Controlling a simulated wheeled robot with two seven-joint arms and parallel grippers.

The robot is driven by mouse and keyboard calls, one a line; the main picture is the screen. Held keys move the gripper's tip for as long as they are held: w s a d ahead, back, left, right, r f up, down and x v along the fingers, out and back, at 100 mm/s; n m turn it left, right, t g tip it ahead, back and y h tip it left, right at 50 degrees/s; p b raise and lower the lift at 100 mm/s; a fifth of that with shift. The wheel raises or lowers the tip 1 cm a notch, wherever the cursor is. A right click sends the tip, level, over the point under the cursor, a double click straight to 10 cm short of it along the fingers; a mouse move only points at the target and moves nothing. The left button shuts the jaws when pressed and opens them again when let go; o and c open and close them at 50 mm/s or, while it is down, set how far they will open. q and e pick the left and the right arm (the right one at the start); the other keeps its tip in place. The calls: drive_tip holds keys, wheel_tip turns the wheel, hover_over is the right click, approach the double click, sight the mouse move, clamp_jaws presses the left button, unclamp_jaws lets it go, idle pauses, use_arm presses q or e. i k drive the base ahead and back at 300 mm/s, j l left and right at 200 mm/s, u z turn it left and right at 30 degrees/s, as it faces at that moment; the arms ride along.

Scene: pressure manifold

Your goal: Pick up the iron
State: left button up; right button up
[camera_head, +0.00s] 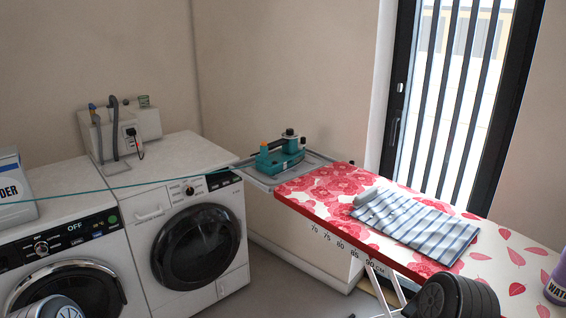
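The teal iron (280,158) sits on the metal rest (262,182) at the far left end of the ironing board (335,195). It has a dark knob on top and an orange part on its left. A thin teal cord (130,186) stretches from the rest's area across the front of the washing machines to the left edge. Neither of my grippers shows. Only rounded parts that look like my arm links show at the bottom edge, well apart from the iron.
A striped folded cloth (415,225) lies on the floral board. A purple bottle (559,284) stands at its right. A barred glass door (455,100) is behind the board.

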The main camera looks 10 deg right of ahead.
sight(274, 164)
drive_tip(key=i+j, duration=0.35)
drive_tip(key=i, duration=0.2)
drive_tip(key=i+j, duration=0.4)
drive_tip(key=i, duration=0.2)
drive_tip(key=i+j, duration=0.35)
drive_tip(key=i, duration=0.2)
drive_tip(key=i+j, duration=0.35)
drive_tip(key=i, duration=0.2)
